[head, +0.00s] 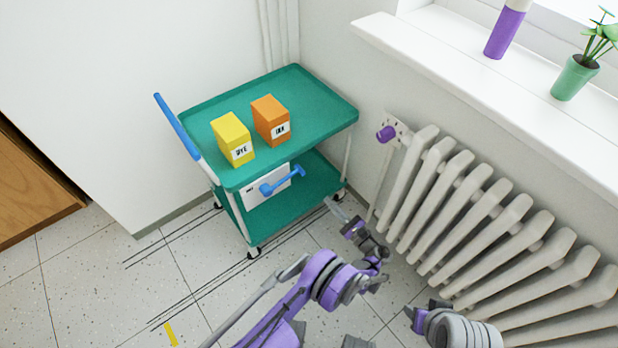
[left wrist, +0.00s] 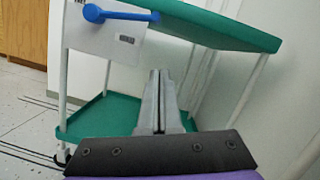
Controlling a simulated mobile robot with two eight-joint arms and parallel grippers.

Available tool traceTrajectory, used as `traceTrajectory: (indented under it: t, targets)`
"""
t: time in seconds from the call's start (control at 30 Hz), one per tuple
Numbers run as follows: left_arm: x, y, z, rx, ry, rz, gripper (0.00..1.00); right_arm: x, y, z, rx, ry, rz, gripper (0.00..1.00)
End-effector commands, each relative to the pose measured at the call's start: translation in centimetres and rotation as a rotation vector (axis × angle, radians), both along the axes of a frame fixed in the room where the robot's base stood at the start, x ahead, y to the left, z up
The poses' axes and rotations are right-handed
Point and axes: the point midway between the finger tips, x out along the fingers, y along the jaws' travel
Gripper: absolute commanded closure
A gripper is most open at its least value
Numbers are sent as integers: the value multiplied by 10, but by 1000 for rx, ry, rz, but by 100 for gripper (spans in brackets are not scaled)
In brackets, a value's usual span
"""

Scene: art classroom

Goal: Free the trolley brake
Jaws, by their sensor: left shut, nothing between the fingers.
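The green trolley (head: 330,108) stands in the corner. A white panel (head: 262,193) with a small label is fixed below its top shelf. A blue lever (head: 283,182) sticks out from that panel, tilted up to the right. In the left wrist view the blue lever (left wrist: 122,15) shows at upper left, nearly level. My left gripper (head: 331,203) is shut and empty, to the right of and below the lever. In the left wrist view its fingers (left wrist: 160,75) lie together, apart from the lever. My right gripper (head: 427,310) shows partly at lower right; its jaw state is unclear.
A yellow box (head: 233,138) and an orange box (head: 270,120) stand on the top shelf. A blue push handle (head: 178,127) rises at the left. A white radiator (head: 480,215) with a purple knob (head: 386,134) flanks the right. Floor in front is mostly clear.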

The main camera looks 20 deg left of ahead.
Motion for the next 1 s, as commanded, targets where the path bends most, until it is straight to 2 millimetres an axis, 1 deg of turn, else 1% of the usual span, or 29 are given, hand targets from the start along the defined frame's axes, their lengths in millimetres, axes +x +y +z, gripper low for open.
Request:
traceTrajectory:
  t: [0.13,0.27,0.43,0.67,0.8,1.0]
  targets:
    - [2,3,1,0,0,1,100,0,0,1,0,0,0,50]
    - [10,15,5,0,1,1,100,-1,0,5,0,-2,0,50]
    - [27,44,14,-1,0,4,100,-2,0,13,0,-4,0,50]
    - [53,84,22,-1,1,3,100,-1,0,8,0,-2,0,50]
    - [48,87,43,-2,0,-1,100,-1,0,11,0,-3,0,50]
    - [43,91,58,-2,0,-1,100,-2,0,11,0,-4,0,50]
